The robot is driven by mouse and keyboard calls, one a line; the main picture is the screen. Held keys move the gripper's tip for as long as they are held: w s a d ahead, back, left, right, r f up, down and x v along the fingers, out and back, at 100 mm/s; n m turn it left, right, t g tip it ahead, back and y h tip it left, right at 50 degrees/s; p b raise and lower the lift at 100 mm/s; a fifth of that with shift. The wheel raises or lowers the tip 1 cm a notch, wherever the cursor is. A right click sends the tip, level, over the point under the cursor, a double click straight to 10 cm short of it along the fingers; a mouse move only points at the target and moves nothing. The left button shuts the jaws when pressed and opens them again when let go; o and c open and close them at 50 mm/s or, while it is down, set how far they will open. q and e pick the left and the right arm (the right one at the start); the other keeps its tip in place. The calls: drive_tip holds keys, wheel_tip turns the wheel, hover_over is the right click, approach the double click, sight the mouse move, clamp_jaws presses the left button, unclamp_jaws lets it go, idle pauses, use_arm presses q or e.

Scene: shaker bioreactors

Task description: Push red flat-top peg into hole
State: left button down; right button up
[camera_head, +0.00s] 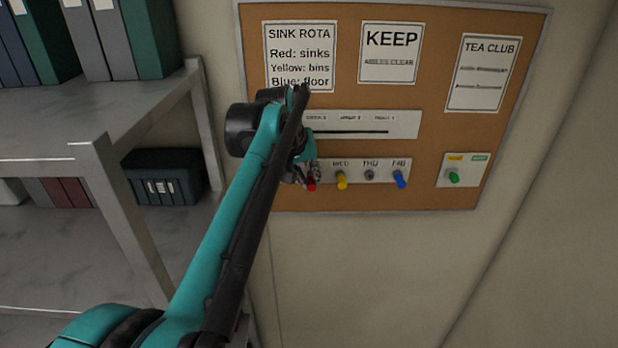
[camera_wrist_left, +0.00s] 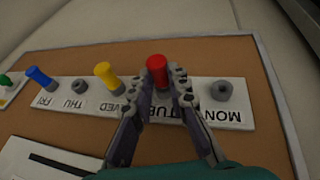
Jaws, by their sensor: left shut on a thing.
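The red flat-top peg (camera_wrist_left: 157,70) stands between the fingertips of my left gripper (camera_wrist_left: 165,82) in the left wrist view, at the TUE place of the day strip. The gripper is shut on it. Its flat red top shows clear of the fingers; its lower part is hidden, so I cannot tell how deep it sits in its hole. In the head view my left gripper (camera_head: 304,174) is at the strip's left end, with the red peg (camera_head: 311,184) just showing below it. The day strip (camera_head: 355,165) is white and fixed to a cork board. My right gripper is not in view.
A yellow peg (camera_wrist_left: 107,75) stands at WED close beside the fingers, and a blue peg (camera_wrist_left: 39,77) at FRI. The MON socket (camera_wrist_left: 221,90) and THU socket (camera_wrist_left: 80,87) are empty. A green peg (camera_head: 453,177) sits on a separate plate. Shelving (camera_head: 95,150) stands left.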

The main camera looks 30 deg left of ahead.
use_arm(q)
drive_tip(key=shift+w+a, duration=0.2)
drive_tip(key=shift+w, duration=0.2)
idle(0.3)
drive_tip(key=c, duration=1.4)
unclamp_jaws()
drive_tip(key=v, duration=1.2)
